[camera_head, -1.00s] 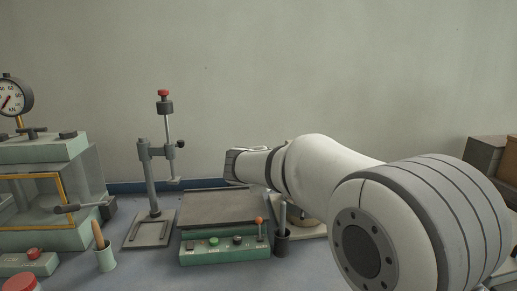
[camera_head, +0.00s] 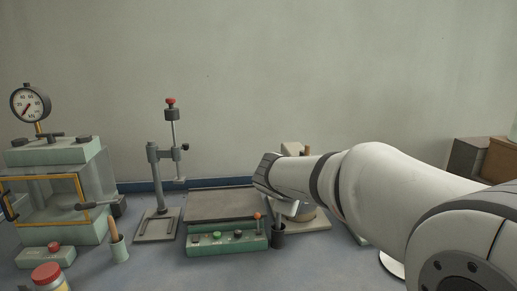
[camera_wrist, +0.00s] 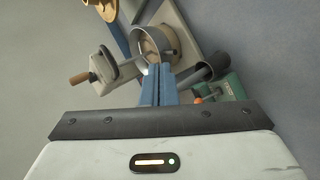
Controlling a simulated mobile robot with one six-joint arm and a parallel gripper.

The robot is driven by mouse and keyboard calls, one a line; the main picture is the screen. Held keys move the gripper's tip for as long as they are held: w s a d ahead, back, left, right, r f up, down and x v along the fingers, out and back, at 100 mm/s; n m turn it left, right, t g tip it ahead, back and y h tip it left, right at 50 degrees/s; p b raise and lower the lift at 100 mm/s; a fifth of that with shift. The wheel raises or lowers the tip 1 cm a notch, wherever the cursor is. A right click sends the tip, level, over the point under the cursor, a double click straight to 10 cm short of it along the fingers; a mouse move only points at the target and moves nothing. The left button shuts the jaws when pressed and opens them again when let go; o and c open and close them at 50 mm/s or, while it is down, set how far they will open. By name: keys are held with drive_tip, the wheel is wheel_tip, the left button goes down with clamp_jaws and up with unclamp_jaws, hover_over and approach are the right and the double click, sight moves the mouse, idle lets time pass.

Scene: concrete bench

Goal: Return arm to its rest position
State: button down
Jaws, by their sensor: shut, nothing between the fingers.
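My arm reaches in from the right of the head view, above the bench. Its end is over the right side of the bench equipment, by a beige device (camera_head: 305,222). My gripper (camera_wrist: 158,72) shows in the wrist view as two blue fingers pressed together, with nothing between them. I cannot tell how far the fingertips are from these. In the head view the fingers are not clearly visible.
A green control box with a grey plate (camera_head: 222,204) stands mid-bench, beside a dark cup (camera_head: 278,238). A stand with a red knob (camera_head: 171,101), a press with a gauge (camera_head: 30,102) and a red-lidded jar (camera_head: 47,274) are left. Boxes (camera_head: 468,157) stand right.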

drive_tip(key=s+d+m+g+y+p, duration=0.2)
drive_tip(key=s+m+p, duration=0.3)
drive_tip(key=s, duration=0.8)
drive_tip(key=s+d+m+g+y+p, duration=0.2)
drive_tip(key=s+m+g+p, duration=0.2)
drive_tip(key=s, duration=1)
drive_tip(key=f+m, duration=0.1)
drive_tip(key=m, duration=0.2)
drive_tip(key=shift+d+y+p, duration=0.3)
drive_tip(key=shift+d+p, duration=0.05)
